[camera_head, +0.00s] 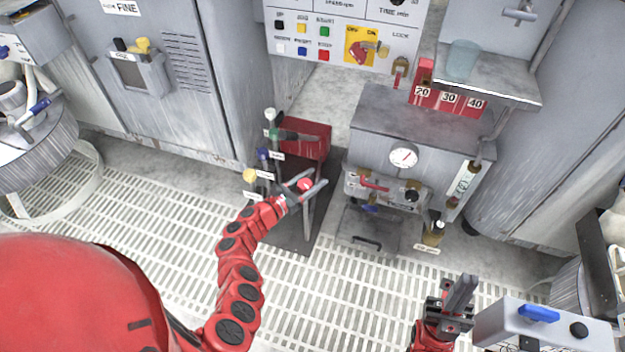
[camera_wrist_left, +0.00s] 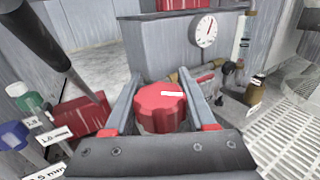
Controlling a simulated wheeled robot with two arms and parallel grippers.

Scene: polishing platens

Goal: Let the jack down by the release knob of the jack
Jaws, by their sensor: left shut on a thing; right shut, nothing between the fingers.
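A red, scalloped knob (camera_wrist_left: 160,106) with a small white label sits between the fingers of my left gripper (camera_wrist_left: 165,118). The left gripper (camera_head: 307,188) is shut on this knob, which shows red between the fingers in the head view (camera_head: 304,184). A red box-like body (camera_head: 306,138), perhaps part of the jack, stands just behind the gripper. It also shows at the left of the left wrist view (camera_wrist_left: 82,118). The link between knob and body is hidden. My right gripper (camera_head: 460,292) is shut and empty, over the floor grating at the lower right.
Labelled posts with green, blue and yellow tops (camera_head: 250,175) stand close left of my left gripper. A grey cabinet with a round gauge (camera_head: 403,157) and valves stands to its right. A brown bottle (camera_head: 433,233) stands beside it. The floor grating (camera_head: 345,285) is open in front.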

